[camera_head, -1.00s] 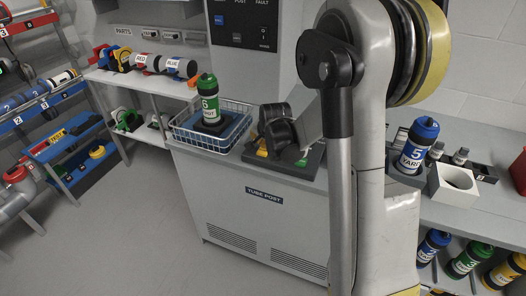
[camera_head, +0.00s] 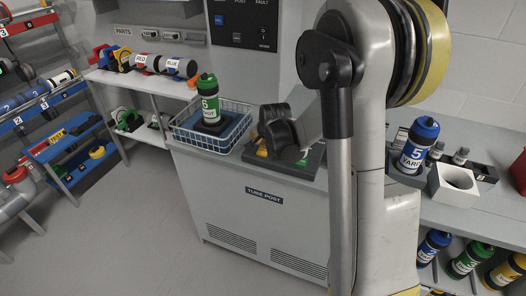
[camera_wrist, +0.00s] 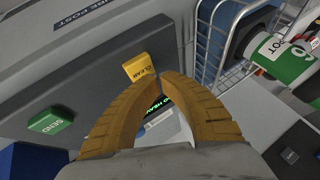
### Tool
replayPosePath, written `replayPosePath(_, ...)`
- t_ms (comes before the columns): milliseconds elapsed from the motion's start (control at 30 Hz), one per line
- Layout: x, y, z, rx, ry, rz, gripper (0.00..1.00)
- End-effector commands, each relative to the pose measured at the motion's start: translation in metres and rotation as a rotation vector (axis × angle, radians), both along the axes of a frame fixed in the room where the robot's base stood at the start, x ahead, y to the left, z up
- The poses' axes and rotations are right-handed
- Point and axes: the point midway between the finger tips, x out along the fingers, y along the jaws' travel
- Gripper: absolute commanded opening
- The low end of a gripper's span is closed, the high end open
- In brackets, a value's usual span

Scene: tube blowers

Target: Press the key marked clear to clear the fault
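The yellow key marked CLEAR (camera_wrist: 138,67) sits on the dark key panel (camera_wrist: 108,95) in the wrist view. A green key marked SEND (camera_wrist: 50,121) is on the same panel, to the left. My gripper (camera_wrist: 161,80) has its two tan fingers curved together with the tips meeting, nothing seen between them. The tips are just beside the CLEAR key's right edge; I cannot tell whether they touch it. A small display with green text lies partly hidden behind the fingers. In the head view my gripper (camera_head: 278,130) is over the panel (camera_head: 310,168) and hides much of it.
A wire basket (camera_head: 238,140) with a green carrier (camera_head: 208,98) upright in it stands left of the panel on the tube post cabinet (camera_head: 228,190). A blue carrier (camera_head: 418,145) and a white holder (camera_head: 452,190) stand on the right bench. The floor at left is clear.

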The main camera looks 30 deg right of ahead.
Motion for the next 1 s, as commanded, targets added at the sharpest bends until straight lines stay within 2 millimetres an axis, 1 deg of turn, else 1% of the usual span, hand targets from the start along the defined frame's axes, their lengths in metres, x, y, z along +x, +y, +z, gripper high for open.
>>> replayPosePath(133,0.0001,0.0,-0.0071,0.0,0.0,0.0,0.0)
replayPosePath(500,0.0,0.0,-0.0068,0.0,0.0,0.0,0.0)
replayPosePath(1000,0.0,0.0001,-0.0125,0.0,0.0,0.0,0.0)
